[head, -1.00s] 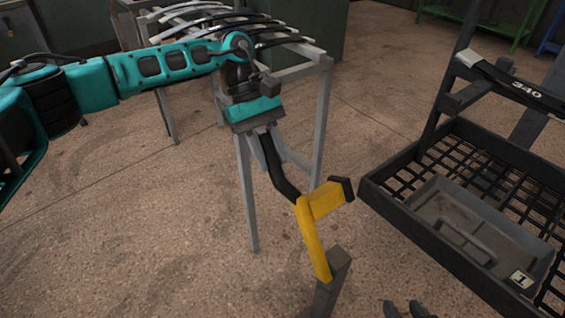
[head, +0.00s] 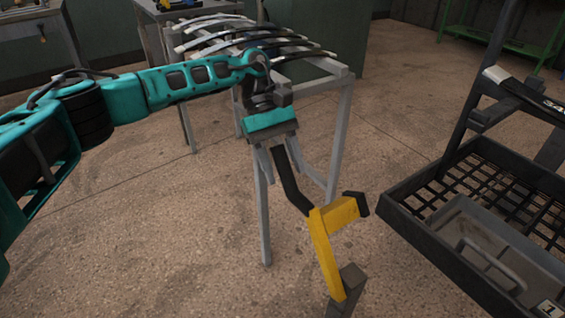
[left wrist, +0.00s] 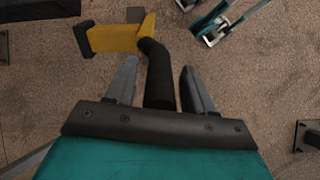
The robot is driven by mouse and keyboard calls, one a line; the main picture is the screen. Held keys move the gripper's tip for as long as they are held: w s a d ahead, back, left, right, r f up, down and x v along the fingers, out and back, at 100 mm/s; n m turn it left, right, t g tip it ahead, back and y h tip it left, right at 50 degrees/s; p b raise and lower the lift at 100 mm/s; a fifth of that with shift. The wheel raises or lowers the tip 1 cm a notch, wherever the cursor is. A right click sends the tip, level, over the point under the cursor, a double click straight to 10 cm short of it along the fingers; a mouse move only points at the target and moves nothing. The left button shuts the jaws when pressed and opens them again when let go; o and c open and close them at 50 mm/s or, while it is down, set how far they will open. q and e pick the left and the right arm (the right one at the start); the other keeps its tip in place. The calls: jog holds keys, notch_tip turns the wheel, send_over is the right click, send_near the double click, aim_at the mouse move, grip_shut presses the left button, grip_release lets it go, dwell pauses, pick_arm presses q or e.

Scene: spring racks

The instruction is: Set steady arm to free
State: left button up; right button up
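The steady arm (head: 323,247) is a yellow bent bar with a black, angled handle (head: 291,185) at its top and a dark tip on a short side branch. Its lower end meets a grey post (head: 346,290). My left gripper (head: 278,160) points down at the handle's upper end. In the left wrist view the black handle (left wrist: 160,75) stands between the two grey fingers, with gaps beside it, so the gripper (left wrist: 160,82) looks open around it. The yellow bar (left wrist: 115,38) also shows there. A teal and grey part, possibly my right gripper, shows at that view's top.
A grey metal rack (head: 345,130) carrying several curved dark leaf springs (head: 235,40) stands behind my left gripper. A black mesh-floored stand (head: 420,235) at the right holds a grey tray (head: 490,250). Bare floor (head: 150,240) lies at the left and between the rack and stand.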

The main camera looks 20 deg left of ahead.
pick_arm(q)
jog(key=shift+r, duration=0.1)
pick_arm(e)
jog(key=shift+s, duration=0.1)
pick_arm(q)
jog(key=p+v, duration=0.2)
jog(key=v, duration=1)
jog(key=shift+a+r+p, duration=0.15)
jog(key=shift+r+p, duration=0.15)
jog(key=shift+r, duration=0.05)
pick_arm(e)
jog(key=shift+d+r+h, duration=0.3)
jog(key=shift+d+r, duration=0.1)
jog(key=shift+r, duration=0.15)
pick_arm(q)
jog(key=shift+w, duration=0.15)
